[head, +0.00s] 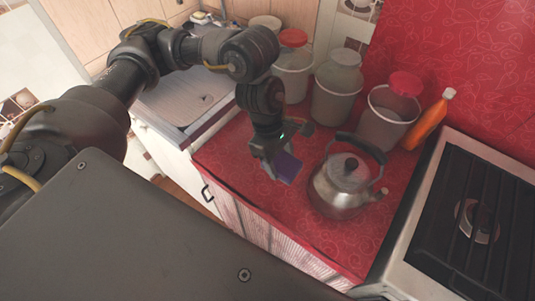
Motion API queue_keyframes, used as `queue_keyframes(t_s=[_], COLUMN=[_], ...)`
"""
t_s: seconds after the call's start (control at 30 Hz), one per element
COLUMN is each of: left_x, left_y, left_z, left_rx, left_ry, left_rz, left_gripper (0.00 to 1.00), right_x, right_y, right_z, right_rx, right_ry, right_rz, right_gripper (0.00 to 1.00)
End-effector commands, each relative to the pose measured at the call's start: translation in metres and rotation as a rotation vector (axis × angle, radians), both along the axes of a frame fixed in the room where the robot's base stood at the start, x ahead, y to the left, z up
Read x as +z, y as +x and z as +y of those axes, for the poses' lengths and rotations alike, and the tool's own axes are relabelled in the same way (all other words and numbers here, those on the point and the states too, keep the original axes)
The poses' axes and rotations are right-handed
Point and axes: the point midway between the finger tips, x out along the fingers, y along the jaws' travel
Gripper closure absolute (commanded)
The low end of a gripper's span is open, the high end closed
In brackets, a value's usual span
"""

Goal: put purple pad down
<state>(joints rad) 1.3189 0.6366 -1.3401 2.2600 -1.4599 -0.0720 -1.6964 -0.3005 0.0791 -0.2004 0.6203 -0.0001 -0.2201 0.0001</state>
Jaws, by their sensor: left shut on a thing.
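My left gripper (275,165) is shut on a purple pad (287,168). It holds the pad over the red patterned counter (240,160), near its front edge and left of a metal kettle (344,183). Part of the pad is hidden by the gripper. I cannot tell whether the pad touches the counter. My right gripper is not in view.
The kettle stands close to the right of the pad. Several containers, one a grey bin (336,92), line the back, with an orange bottle (428,120). A stove (470,215) is at right, a sink (188,103) at left. The counter's front is bare.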

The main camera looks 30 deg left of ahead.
Motion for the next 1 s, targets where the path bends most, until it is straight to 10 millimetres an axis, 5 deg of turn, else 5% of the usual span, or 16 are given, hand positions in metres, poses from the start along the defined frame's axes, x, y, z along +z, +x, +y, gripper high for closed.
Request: queue_keyframes(t_s=[0.2,0.4,0.77,1.0], left_x=[-0.03,-0.064,-0.079,-0.107], left_y=[0.037,0.055,0.064,0.065], left_z=[0.042,0.062,0.071,0.072], left_rx=[0.011,0.004,0.0,0.0], left_ry=[0.001,0.001,0.0,-0.001], left_rz=[0.009,0.005,0.002,0.004], left_gripper=[0.69,0.69,0.69,0.69], right_x=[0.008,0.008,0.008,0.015], right_y=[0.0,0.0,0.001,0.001], right_z=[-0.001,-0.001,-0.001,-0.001], right_rx=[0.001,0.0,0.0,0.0], right_ry=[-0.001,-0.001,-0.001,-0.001], right_rz=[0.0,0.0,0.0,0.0], right_gripper=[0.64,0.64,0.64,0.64])
